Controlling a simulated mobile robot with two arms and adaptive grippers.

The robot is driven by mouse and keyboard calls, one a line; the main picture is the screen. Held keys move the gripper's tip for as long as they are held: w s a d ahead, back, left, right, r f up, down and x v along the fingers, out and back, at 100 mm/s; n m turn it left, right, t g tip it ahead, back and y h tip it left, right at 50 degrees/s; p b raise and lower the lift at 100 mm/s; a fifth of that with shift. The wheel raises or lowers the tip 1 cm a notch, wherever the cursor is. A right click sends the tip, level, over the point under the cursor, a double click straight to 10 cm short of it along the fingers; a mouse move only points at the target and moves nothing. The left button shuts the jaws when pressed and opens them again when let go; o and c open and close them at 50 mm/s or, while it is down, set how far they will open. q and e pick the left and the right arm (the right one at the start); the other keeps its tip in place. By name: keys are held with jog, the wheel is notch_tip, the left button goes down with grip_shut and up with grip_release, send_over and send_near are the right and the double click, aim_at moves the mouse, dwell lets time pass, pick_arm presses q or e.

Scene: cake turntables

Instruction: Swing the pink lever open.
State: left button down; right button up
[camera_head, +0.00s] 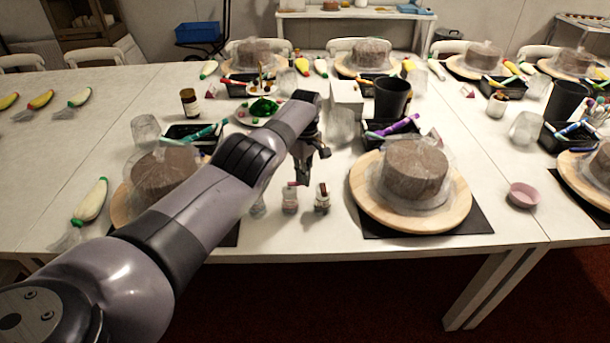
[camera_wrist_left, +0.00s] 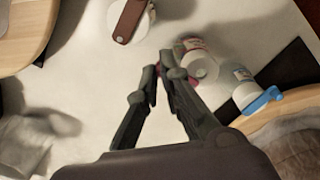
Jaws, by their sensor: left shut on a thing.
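The middle small jar (camera_head: 290,202) stands near the front table edge, and it also shows in the left wrist view (camera_wrist_left: 204,66) with a white lid. The pink lever (camera_wrist_left: 194,84) on this jar is mostly hidden behind my fingers. My left gripper (camera_wrist_left: 160,72) is shut on the pink lever, with a bit of pink showing between the fingertips. In the head view my left gripper (camera_head: 304,180) points down beside the jar's top. My right gripper is not in view.
A jar with a dark red-brown lever (camera_wrist_left: 128,20) and one with a blue lever (camera_wrist_left: 262,100) stand close on either side. A wooden turntable (camera_head: 365,205) with a wrapped cake (camera_head: 415,170) is to the right. Another wrapped cake stands left, partly behind my arm.

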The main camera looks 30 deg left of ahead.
pick_arm(q)
jog(key=c, duration=1.7)
grip_release()
notch_tip(320, 180, up, 12)
